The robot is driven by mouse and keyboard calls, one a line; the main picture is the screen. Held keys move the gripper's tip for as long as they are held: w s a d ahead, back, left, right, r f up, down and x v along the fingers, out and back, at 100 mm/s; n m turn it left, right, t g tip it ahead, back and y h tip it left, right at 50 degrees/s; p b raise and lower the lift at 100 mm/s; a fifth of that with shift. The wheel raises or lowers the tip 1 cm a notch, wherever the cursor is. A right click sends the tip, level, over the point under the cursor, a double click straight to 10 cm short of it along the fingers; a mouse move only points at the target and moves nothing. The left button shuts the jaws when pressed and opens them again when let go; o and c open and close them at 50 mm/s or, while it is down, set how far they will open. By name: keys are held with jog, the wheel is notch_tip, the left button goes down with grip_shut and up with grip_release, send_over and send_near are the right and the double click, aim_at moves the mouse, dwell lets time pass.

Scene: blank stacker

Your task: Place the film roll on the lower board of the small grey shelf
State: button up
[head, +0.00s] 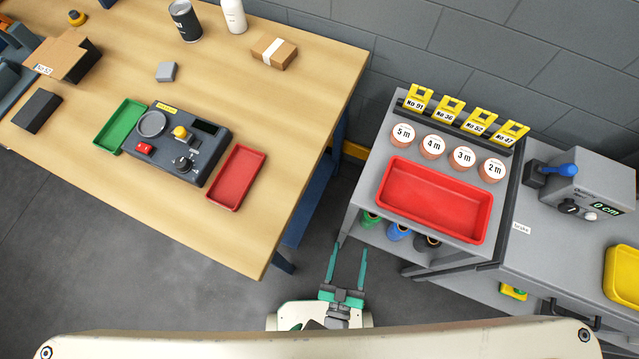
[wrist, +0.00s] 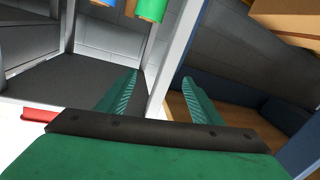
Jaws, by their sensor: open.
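The small grey shelf (head: 361,196) stands right of the wooden table in the head view. Below its top board, green (head: 371,219), blue (head: 398,232) and black (head: 428,242) rolls show in part; the top board hides the rest. I cannot tell which roll, if any, is the film roll. The green roll (wrist: 152,8) and the blue roll (wrist: 110,3) are cut off at the top of the wrist view. My gripper (head: 347,249) is open and empty, in front of the shelf's left side and apart from it. Its fingers (wrist: 160,77) also show in the wrist view.
On the shelf's top are a red tray (head: 435,200) and several labelled round pieces, with yellow tags behind. A grey bench (head: 565,248) adjoins on the right. The wooden table (head: 280,110) holds a control box (head: 184,146) and trays. Floor shows between table and shelf.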

jog(key=s+a+r+y, duration=0.1)
jog(key=a+r, duration=0.2)
jog(key=r, duration=0.5)
jog(key=s+a+r+g+y, duration=0.1)
jog(key=a+r+y, duration=0.1)
jog(key=r, duration=0.5)
jog(key=s+a+r+y, duration=0.1)
jog(key=a+r, duration=0.3)
jog(key=r, duration=0.4)
jog(key=shift+a+r+n+g+y, duration=0.3)
jog(key=shift+a+r+n+g, duration=0.05)
jog(key=shift+n+g, duration=0.05)
jog(key=shift+s, duration=0.1)
